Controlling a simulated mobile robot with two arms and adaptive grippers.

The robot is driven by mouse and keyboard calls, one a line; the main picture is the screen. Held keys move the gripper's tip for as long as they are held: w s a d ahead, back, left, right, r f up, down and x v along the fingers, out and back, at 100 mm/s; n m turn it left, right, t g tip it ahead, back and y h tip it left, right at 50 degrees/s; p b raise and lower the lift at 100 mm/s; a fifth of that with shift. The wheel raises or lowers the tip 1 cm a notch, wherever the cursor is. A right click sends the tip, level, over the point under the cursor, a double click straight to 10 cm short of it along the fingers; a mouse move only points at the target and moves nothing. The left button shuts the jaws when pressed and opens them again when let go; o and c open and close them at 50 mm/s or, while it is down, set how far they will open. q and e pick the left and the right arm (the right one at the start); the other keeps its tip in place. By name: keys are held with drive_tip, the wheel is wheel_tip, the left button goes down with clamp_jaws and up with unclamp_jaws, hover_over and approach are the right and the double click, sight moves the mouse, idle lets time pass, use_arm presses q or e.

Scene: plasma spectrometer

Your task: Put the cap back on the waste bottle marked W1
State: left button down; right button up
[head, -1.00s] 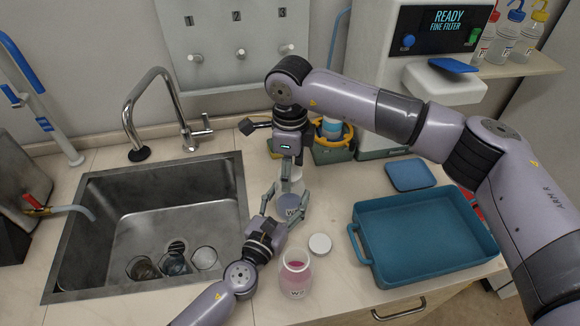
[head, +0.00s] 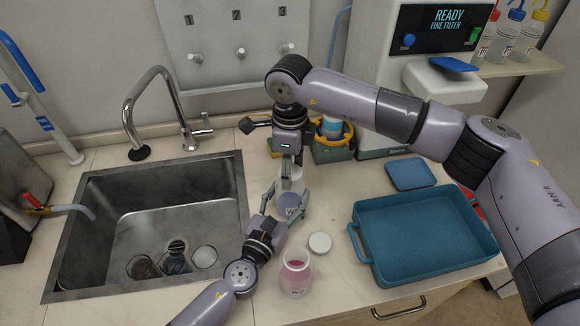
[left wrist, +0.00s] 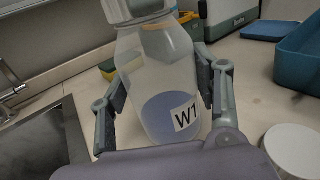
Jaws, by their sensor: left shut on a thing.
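The waste bottle marked W1 (head: 290,206) stands upright on the counter right of the sink, with bluish liquid in it. It fills the left wrist view (left wrist: 160,85), its label facing the camera. My left gripper (head: 283,204) is shut around its body, one finger on each side. A white ribbed cap (left wrist: 124,8) shows at the bottle's top, cut off by the picture edge; whether it is seated cannot be told. My right gripper (head: 287,172) points down right over the bottle's top; its fingers are too small and overlapped to tell open from shut.
A bottle marked W2 (head: 295,275) with pink liquid stands open in front, with a loose white lid (head: 320,243) beside it. A blue tray (head: 425,262) lies to the right, the sink (head: 150,170) to the left.

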sight(284, 204)
drive_tip(key=o, duration=0.4)
drive_tip(key=shift+c, duration=0.2)
wheel_tip(284, 204, up, 12)
idle(0.4)
use_arm(q)
drive_tip(key=shift+c, duration=2.3)
unclamp_jaws()
drive_tip(key=v, duration=0.7)
drive_tip(key=shift+s+a, duration=0.1)
drive_tip(key=shift+s, duration=0.15)
